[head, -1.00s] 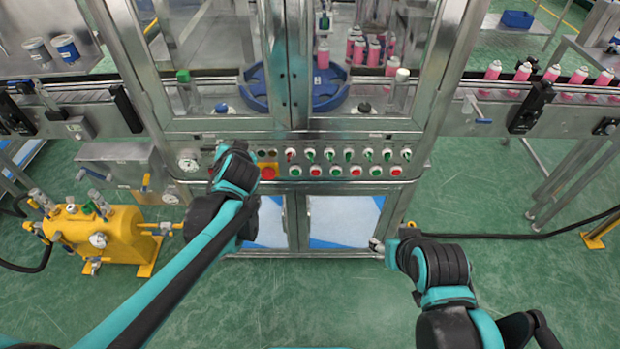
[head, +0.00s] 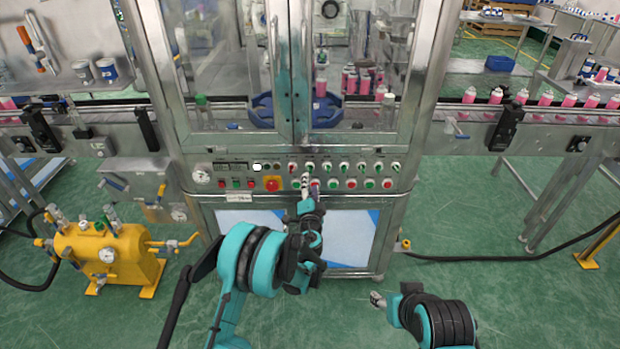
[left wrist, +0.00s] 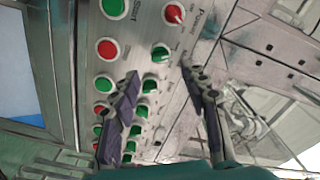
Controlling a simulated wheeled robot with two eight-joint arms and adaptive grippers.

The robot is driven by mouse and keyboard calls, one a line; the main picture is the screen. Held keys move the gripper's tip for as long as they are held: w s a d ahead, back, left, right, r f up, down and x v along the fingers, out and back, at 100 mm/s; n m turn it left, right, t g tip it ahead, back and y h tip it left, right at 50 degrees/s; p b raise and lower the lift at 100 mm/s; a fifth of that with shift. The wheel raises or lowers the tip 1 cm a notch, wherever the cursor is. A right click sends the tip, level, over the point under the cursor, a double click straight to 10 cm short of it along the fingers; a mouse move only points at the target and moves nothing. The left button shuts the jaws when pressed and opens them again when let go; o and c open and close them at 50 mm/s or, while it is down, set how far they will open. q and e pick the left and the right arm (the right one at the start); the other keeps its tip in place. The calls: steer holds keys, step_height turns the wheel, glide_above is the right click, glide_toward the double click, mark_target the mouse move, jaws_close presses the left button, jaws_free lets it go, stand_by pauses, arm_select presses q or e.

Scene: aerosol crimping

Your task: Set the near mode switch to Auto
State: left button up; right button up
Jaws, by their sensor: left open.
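The control panel (head: 240,172) on the machine front carries a row of rotary switches, one red and several green. In the left wrist view, the red switch (left wrist: 173,14) is labelled Power. A green switch (left wrist: 160,52) is beside it, and another green switch (left wrist: 150,84) follows. I cannot read which one is the mode switch or its setting. My left gripper (head: 306,182) is in front of the panel, below the switch row. In the left wrist view its open fingers (left wrist: 160,72) straddle the line of green switches; contact is not clear. My right gripper (head: 378,300) is low, away from the panel.
Push buttons run below the switches, with a red emergency button (head: 272,184) to the left. Glass doors (head: 350,70) stand above the panel. A yellow tank unit (head: 105,255) stands at left. A conveyor with pink cans (head: 545,98) runs to the right.

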mark_target(310, 171)
arm_select(q)
steer(key=w+b, duration=0.1)
steer(key=w, duration=0.4)
steer(key=shift+w+f+b, duration=0.1)
steer(key=shift+w+b, duration=0.2)
steer(key=shift+w, duration=0.75)
jaws_close()
